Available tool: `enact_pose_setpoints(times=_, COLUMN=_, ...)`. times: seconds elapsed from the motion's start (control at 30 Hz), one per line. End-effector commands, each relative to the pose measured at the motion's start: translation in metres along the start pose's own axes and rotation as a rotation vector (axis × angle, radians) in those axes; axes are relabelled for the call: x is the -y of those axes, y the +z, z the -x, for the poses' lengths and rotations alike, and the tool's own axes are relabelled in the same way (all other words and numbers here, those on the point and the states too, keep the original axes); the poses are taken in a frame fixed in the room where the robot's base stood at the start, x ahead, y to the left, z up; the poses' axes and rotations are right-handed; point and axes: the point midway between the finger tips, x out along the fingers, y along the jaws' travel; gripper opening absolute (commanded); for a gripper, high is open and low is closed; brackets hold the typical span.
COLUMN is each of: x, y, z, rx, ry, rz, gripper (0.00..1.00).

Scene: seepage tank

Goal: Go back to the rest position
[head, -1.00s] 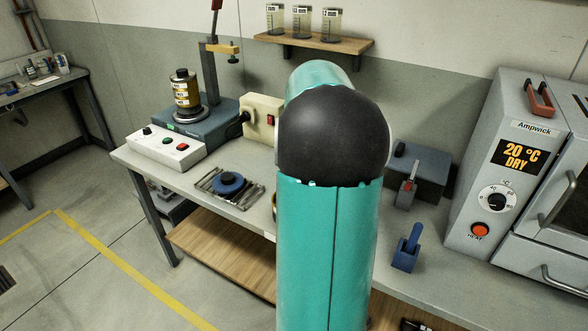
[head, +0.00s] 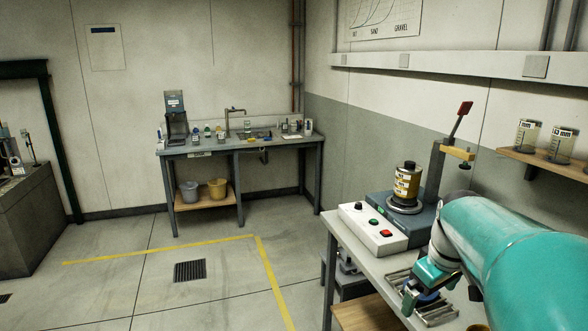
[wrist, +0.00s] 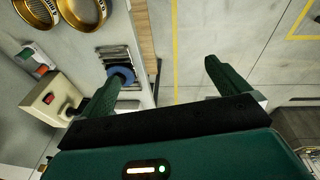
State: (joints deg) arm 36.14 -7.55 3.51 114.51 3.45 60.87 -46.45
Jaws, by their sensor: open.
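My arm reaches in from the right edge of the head view. My gripper (head: 418,290) shows low at the bench's front side there, partly covering a blue disc on a metal rack (head: 436,312). In the wrist view my gripper (wrist: 160,82) is open, its two green fingers wide apart with nothing between them. The blue disc (wrist: 122,74) appears beside the left finger, which overlaps its lower edge in the picture. I cannot tell the gap between them.
The grey bench (head: 345,236) carries a white control box (head: 370,232) and a gold can (head: 406,182) on a stand. Brass sieves (wrist: 82,12) lie on the bench. A sink table (head: 205,150) stands at the back. The floor (head: 130,285) with yellow lines is open.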

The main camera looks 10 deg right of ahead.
Motion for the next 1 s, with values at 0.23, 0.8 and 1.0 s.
enact_pose_setpoints(times=0.23, x=0.123, y=0.001, z=0.026, rx=-0.123, ry=0.035, rz=-0.086, gripper=1.0)
enact_pose_setpoints(times=0.8, x=0.236, y=0.047, z=0.025, rx=-0.296, ry=-0.044, rz=-0.237, gripper=1.0)
enact_pose_setpoints(times=1.0, x=0.236, y=0.047, z=0.026, rx=-0.295, ry=-0.043, rz=-0.236, gripper=1.0)
